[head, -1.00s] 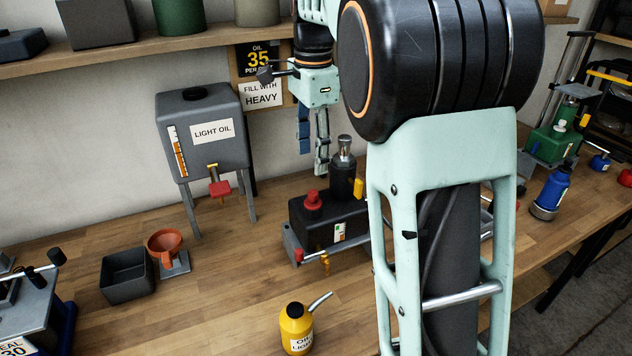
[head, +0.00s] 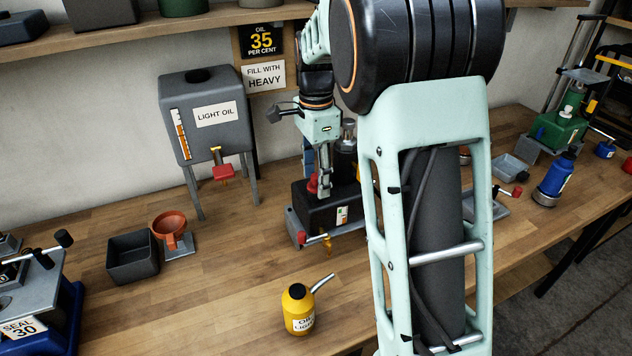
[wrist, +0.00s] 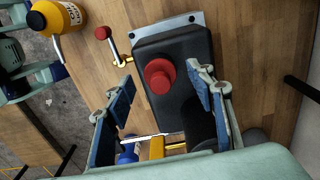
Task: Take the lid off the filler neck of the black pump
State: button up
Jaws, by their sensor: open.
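The black pump (head: 320,215) stands on the workbench, partly behind my arm. Its red lid (head: 313,185) sits on the filler neck on top of the black body; the neck itself is hidden. My gripper (head: 324,192) points down over the pump, close to the lid. In the wrist view my gripper (wrist: 166,88) is open, with blue-padded fingers apart and nothing between the pads. The red lid (wrist: 159,76) shows in the gap near the fingertips, not visibly touched. The black pump body (wrist: 170,50) lies below it.
The pump's dark cylinder (head: 346,155) rises close behind my fingers. A yellow oil can (head: 298,310) stands in front. The light oil tank (head: 205,115), orange funnel (head: 170,229) and grey bin (head: 133,257) are to the left. The bench between is clear.

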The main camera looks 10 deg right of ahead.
jog(key=c, duration=1)
jog(key=shift+c, duration=0.2)
